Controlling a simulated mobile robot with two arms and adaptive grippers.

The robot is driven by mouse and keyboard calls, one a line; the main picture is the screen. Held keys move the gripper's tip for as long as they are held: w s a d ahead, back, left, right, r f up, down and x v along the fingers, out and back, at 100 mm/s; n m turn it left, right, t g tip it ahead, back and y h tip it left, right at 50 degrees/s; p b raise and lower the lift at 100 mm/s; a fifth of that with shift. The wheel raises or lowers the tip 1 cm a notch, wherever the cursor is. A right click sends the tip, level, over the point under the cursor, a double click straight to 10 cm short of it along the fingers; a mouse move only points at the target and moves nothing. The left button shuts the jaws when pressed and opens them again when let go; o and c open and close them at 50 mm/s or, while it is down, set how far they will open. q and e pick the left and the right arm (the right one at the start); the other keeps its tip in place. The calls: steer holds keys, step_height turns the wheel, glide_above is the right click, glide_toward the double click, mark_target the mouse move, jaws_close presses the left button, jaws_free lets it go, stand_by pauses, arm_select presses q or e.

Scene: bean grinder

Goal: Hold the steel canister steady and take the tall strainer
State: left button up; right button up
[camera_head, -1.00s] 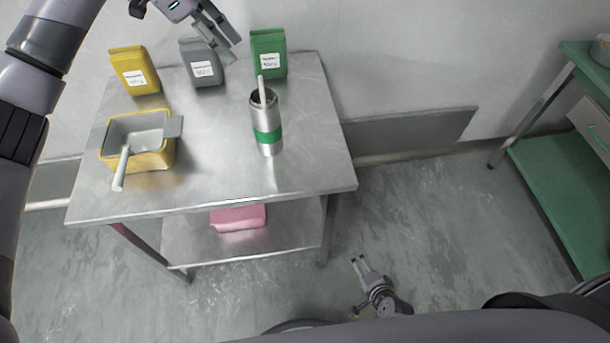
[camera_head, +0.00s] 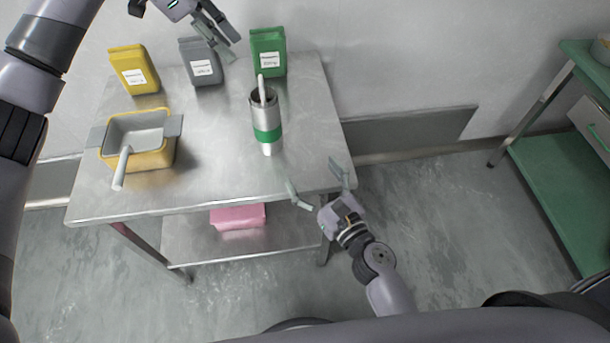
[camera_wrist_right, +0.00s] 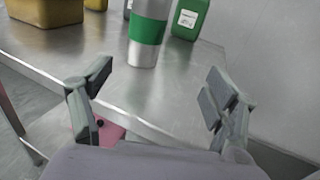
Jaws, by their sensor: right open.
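The steel canister (camera_head: 268,139) with a green band stands upright on the metal table (camera_head: 215,195). A light handle (camera_head: 262,88), apparently the tall strainer's, sticks up from its mouth; the rest is hidden inside. My right gripper (camera_head: 316,181) is open and empty at the table's front right corner, apart from the canister. In the right wrist view the canister (camera_wrist_right: 143,53) stands beyond the open fingers (camera_wrist_right: 158,86), roughly between them; its top is cut off. My left gripper (camera_head: 226,47) hangs above the back of the table, up and left of the canister. Its finger gap is unclear.
Yellow (camera_head: 134,70), grey (camera_head: 202,62) and green (camera_head: 268,52) bags stand along the back. A yellow container (camera_head: 152,162) with a grey handled insert is at left. A pink item (camera_head: 238,217) lies on the lower shelf. The table's front right is clear.

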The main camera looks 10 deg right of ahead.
mark_target(274, 135)
steer(key=shift+n+y, duration=0.3)
steer(key=shift+y, duration=0.2)
steer(key=x, duration=0.5)
steer(key=a+x, duration=0.1)
steer(key=x, duration=1)
steer(key=shift+s+a+r, duration=0.15)
steer(key=shift+a+r, duration=0.05)
steer(key=shift+a, duration=0.25)
steer(key=shift+w+a, duration=0.15)
steer(key=shift+w, duration=0.5)
steer(key=shift+c, duration=0.5)
